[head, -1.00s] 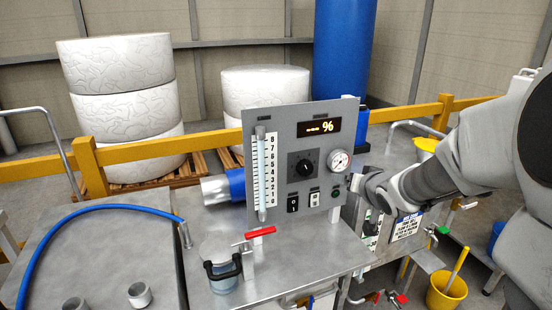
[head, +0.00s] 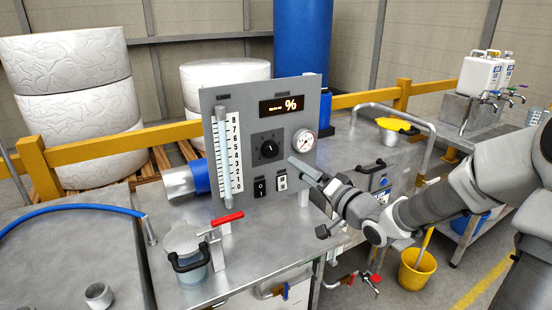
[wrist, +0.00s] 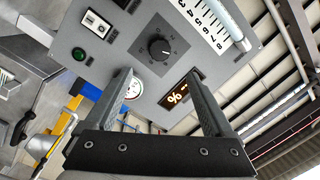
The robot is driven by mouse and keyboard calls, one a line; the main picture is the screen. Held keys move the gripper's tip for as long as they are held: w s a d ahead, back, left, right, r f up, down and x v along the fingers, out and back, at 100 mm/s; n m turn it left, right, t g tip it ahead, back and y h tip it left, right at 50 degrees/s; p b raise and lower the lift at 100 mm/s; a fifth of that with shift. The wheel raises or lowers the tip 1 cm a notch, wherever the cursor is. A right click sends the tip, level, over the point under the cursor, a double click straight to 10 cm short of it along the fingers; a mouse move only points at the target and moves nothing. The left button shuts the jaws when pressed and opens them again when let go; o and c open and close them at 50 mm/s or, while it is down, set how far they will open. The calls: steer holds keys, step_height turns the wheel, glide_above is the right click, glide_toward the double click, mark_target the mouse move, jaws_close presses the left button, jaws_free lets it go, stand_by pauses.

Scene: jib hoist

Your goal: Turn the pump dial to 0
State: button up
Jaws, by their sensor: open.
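The pump dial (head: 268,149) is a black round knob on a dark square plate, in the middle of an upright grey control panel (head: 241,186). It also shows in the wrist view (wrist: 159,48), beyond my fingertips and apart from them. A display (head: 285,105) above it shows a % sign; its digits are too small to read. My gripper (head: 308,174) is in front of the panel, right of and below the dial. In the wrist view its two fingers (wrist: 157,76) are spread with nothing between them. The dial's exact setting cannot be read.
A round gauge (head: 305,141) is right of the dial. A black rocker switch (head: 260,187) and a white switch (head: 282,182) are below. A scale tube (head: 224,155) runs up the panel's left. A red-handled valve (head: 227,218) and a lidded jar (head: 186,250) stand in front.

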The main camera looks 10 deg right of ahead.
mark_target(272, 152)
steer(key=b+x, duration=0.2)
steer(key=x, duration=1)
steer(key=shift+w, duration=0.1)
steer(key=c, duration=1.4)
